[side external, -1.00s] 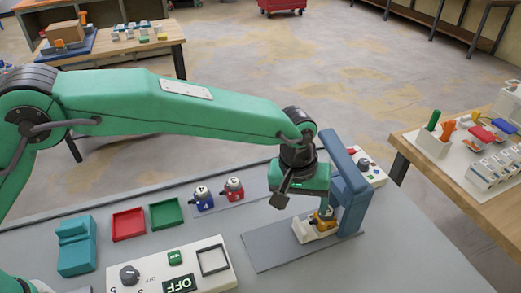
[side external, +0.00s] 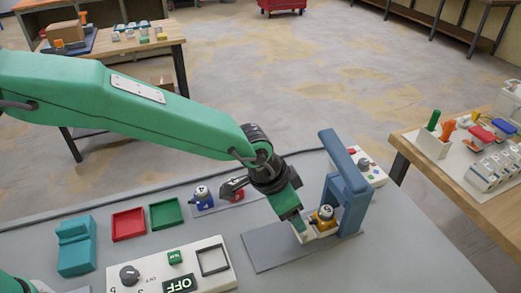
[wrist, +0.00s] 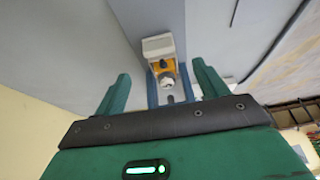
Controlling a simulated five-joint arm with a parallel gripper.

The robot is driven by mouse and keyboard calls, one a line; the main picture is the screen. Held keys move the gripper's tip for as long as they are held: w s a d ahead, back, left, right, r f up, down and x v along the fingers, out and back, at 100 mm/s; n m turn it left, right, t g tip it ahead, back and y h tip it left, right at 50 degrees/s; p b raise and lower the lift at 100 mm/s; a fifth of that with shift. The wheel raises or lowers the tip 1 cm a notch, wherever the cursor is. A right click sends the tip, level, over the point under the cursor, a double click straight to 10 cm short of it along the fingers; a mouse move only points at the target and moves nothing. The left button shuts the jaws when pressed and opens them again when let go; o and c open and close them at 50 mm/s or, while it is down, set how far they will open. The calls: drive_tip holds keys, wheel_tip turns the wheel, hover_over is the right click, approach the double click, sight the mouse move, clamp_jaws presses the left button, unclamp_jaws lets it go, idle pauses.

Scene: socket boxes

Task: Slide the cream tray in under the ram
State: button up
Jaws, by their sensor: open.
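The cream tray (side external: 328,233) lies on a grey plate (side external: 270,250) at the foot of the blue press frame (side external: 352,185). A yellow piece (side external: 318,223) with a white-and-dark round top sits in it. The frame's upper arm reaches over beside the tray; I cannot tell how far under the ram the tray is. My gripper (side external: 299,228) points down at the tray's left end, and contact is unclear. In the wrist view, my open gripper (wrist: 161,88) has its fingers apart, with the cream tray (wrist: 158,45) and yellow piece (wrist: 163,67) beyond and between them.
A control panel (side external: 215,280) with a knob and an OFF sign stands at the front. Red (side external: 128,224) and green (side external: 166,213) trays, a teal block (side external: 76,245) and a blue bottle-like piece (side external: 203,198) stand left. Another panel (side external: 367,166) is behind the press.

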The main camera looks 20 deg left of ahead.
sight(316, 219)
drive_tip(key=shift+f, duration=0.15)
drive_tip(key=shift+x, duration=3.75)
drive_tip(key=c, duration=1.4)
drive_tip(key=shift+w+d, duration=1.55)
drive_tip(key=shift+d, duration=0.05)
drive_tip(key=o, duration=1.4)
drive_tip(key=shift+s+a, duration=0.1)
